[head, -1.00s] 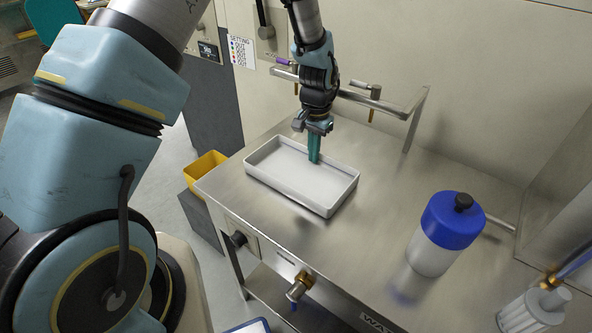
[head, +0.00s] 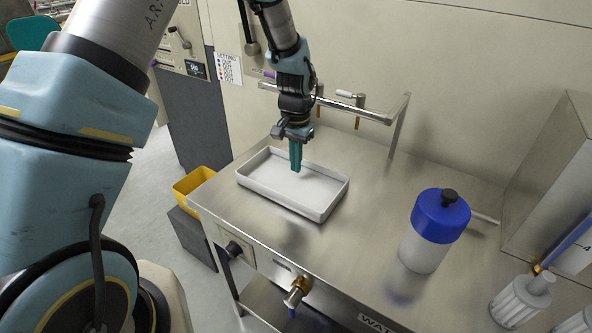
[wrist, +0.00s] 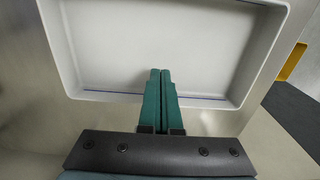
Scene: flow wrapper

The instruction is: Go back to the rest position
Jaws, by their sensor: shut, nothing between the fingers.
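My gripper (head: 296,170) points down over the white tray in the head view, its teal fingers together with nothing between them. In the wrist view the two teal fingers (wrist: 160,75) lie side by side, shut, in front of the tray. The white tray (head: 328,210) is shallow, rectangular and empty, and sits on the steel table. It also shows in the wrist view (wrist: 75,93). I cannot tell the exact height of the fingertips above the tray floor.
A white container with a blue lid (head: 440,217) stands on the steel table (head: 350,260) to the right. A metal rail (head: 350,108) runs behind the tray. Clear filter-like cylinders (head: 522,302) are at the lower right. A yellow bin (head: 192,184) is left of the table.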

